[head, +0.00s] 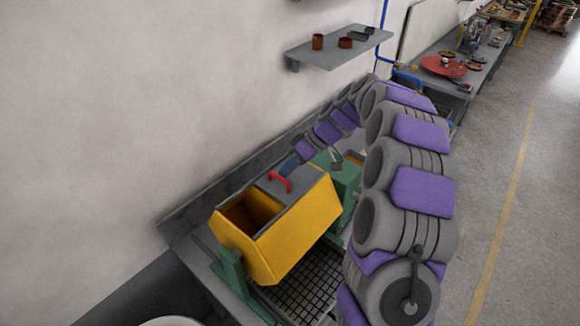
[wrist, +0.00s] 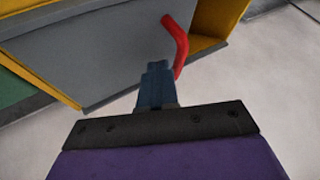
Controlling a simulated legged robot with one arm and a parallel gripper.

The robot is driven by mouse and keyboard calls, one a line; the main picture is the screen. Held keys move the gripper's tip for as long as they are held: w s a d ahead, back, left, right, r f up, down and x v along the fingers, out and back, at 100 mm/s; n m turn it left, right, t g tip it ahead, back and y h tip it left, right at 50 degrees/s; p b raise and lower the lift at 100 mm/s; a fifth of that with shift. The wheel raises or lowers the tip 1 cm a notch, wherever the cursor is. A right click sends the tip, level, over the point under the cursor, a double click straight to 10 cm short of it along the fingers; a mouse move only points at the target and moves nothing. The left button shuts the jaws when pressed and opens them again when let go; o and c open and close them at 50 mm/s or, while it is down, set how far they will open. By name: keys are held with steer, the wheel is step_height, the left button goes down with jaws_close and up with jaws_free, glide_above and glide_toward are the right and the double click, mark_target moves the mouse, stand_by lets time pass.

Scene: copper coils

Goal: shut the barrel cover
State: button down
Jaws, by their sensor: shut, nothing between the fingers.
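The yellow barrel (head: 300,228) is a box-like drum on a green stand, with its top opening uncovered at the left. Its grey barrel cover (head: 305,187) lies over the right part of the opening and bears a red handle (head: 280,182). In the wrist view the cover (wrist: 90,55) fills the upper left, with the red handle (wrist: 178,45) just beyond my gripper (wrist: 157,68). My gripper's blue fingers are together and empty, close to the handle; contact cannot be told. In the head view my gripper (head: 289,164) is at the cover's far edge.
A plain wall stands behind the barrel.

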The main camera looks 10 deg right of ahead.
steer(key=s+a+b, duration=0.5)
steer(key=s+a, duration=0.3)
steer(key=a, duration=0.3)
steer(key=shift+s+a, duration=0.15)
steer(key=shift+b, duration=0.3)
